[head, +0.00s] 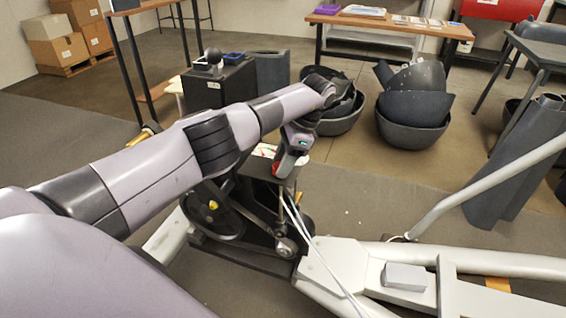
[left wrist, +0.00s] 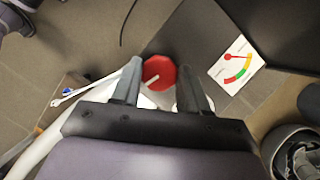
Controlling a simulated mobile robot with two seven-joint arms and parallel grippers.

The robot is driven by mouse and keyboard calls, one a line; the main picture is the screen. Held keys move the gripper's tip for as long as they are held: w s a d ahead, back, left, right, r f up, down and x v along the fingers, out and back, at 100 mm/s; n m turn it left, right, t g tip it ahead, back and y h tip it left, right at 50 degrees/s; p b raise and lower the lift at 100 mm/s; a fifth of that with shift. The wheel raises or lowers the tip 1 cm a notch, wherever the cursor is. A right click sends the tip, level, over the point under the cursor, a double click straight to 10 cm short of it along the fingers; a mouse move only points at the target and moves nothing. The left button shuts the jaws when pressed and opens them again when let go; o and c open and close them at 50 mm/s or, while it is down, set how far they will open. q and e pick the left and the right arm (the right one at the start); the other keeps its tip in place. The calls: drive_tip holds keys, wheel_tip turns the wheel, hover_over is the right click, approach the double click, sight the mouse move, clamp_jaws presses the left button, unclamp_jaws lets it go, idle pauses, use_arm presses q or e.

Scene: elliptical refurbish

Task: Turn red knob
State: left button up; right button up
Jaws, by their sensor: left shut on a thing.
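The red knob (left wrist: 159,73) is round with a pale line on its face. It sits between the two fingers of my left gripper (left wrist: 160,88) in the left wrist view, and the fingers are closed against its sides. In the head view my left gripper (head: 292,160) reaches down onto the top of the dark machine (head: 262,180), and the knob is largely hidden there. A white dial card (left wrist: 236,65) with green, yellow and red bands and a red pointer lies beside the knob. My right gripper is in neither view.
The machine has a grey tube frame (head: 445,207) and white cables (head: 305,225). Black bowls (head: 411,132) stand on the floor behind, with a wooden table (head: 390,25) farther back. A dark cabinet (head: 218,88) stands behind my arm.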

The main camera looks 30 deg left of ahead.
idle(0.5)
use_arm(q)
drive_tip(key=o, duration=1)
drive_tip(key=shift+r, duration=0.15)
